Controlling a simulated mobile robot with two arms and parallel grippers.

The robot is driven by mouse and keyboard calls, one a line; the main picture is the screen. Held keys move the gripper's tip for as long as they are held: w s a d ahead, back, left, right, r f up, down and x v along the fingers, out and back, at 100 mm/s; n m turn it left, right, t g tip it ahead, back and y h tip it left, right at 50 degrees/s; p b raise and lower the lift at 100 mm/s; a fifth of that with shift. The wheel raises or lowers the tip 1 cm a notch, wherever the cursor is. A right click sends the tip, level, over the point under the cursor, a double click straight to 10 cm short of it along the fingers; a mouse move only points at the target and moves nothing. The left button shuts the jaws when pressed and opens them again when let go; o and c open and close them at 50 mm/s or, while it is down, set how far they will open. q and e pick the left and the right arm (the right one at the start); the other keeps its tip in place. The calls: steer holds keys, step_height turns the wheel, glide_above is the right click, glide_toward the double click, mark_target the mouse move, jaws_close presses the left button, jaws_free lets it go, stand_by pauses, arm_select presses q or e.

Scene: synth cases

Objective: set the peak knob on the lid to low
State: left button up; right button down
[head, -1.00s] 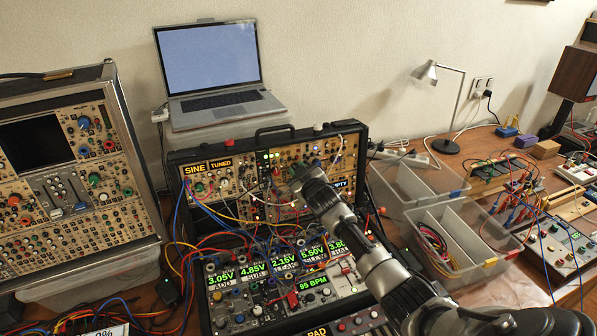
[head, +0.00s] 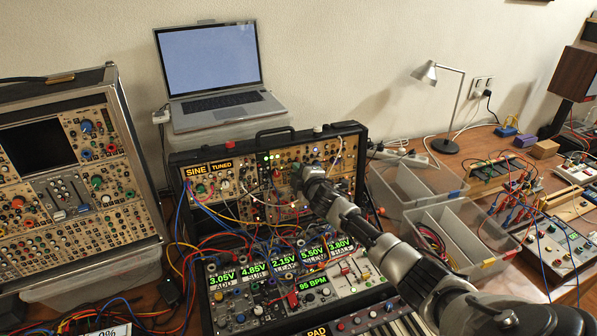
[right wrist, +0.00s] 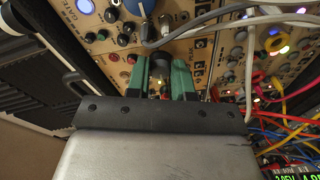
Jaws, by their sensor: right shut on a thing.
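The lid (head: 180,160) of the middle case stands upright at the back, its inside filled with tan panels of knobs, jacks and cables. My right gripper (head: 304,177) reaches to the lid's panel from the lower right; its arm hides part of the panel. In the right wrist view its two green fingers (right wrist: 160,78) are closed on a small dark knob (right wrist: 160,67), in the place of the peak knob. The knob's pointer and scale are too small and covered to read. My left gripper is not in view.
Grey and white cables (right wrist: 205,28) cross the panel close to the fingers. A large blue knob (right wrist: 139,6) sits nearby. Patch cables (head: 240,228) hang below the lid. Clear plastic bins (head: 455,238) stand right of the case. A laptop (head: 212,72) stands behind.

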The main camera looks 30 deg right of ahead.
steer(key=shift+n, duration=0.5)
steer(key=c, duration=1)
jaws_free()
steer(key=shift+s+a+r+b, duration=0.2)
steer(key=shift+s+a, duration=0.05)
steer(key=shift+s, duration=1.55)
steer(key=shift+s+a+r+b, duration=0.15)
steer(key=shift+s+a+b, duration=0.1)
steer(key=shift+s, duration=1.5)
steer(key=shift+s+a+r+b, duration=0.2)
steer(key=shift+s+a, duration=0.05)
steer(key=shift+s, duration=1.55)
